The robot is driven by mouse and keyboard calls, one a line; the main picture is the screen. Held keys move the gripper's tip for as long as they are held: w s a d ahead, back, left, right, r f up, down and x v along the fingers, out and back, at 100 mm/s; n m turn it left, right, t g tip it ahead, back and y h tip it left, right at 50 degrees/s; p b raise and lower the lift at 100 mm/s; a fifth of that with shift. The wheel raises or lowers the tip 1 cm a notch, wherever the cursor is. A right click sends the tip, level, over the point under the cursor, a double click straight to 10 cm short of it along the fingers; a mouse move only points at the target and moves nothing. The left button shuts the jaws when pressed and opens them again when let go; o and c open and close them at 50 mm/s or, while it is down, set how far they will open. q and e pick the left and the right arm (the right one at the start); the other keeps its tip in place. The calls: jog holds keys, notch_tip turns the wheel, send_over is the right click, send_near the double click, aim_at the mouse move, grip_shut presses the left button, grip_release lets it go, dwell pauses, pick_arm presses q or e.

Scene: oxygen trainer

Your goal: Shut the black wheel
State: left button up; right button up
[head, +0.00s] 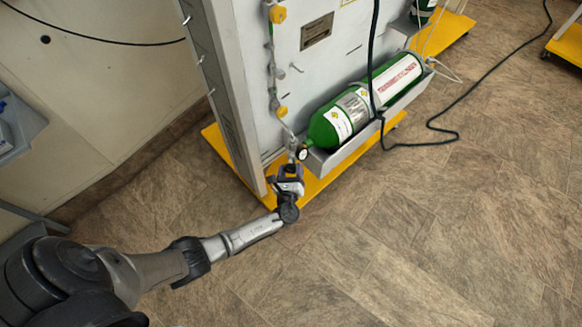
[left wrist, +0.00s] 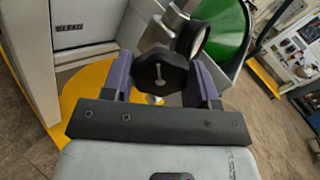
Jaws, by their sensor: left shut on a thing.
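The black wheel (left wrist: 160,73) shows in the left wrist view as a dark lobed knob with a light centre, on a metal fitting beside a round gauge (left wrist: 200,42). My left gripper (left wrist: 163,80) has its two purple fingers on either side of the wheel and is shut on it. In the head view my left gripper (head: 289,176) is at the valve end of the green cylinder (head: 335,123), low by the panel's corner. The wheel is hidden there behind the gripper. My right gripper is in neither view.
The cylinder lies in a grey tray (head: 350,147) on the trainer's side, above a yellow base (head: 312,187). A grey panel edge (head: 232,95) stands close to the left of my gripper. A black cable (head: 440,130) runs over the floor. The tiled floor (head: 430,235) in front is clear.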

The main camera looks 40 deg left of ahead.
pick_arm(q)
jog(key=m+p, duration=0.2)
jog(key=m, duration=0.3)
jog(key=shift+r, duration=0.2)
jog(key=shift+f+m+p, duration=0.1)
jog(key=shift+m+p, duration=0.45)
jog(key=shift+m, duration=0.35)
jog(key=o, duration=0.9)
jog(key=shift+f, duration=0.1)
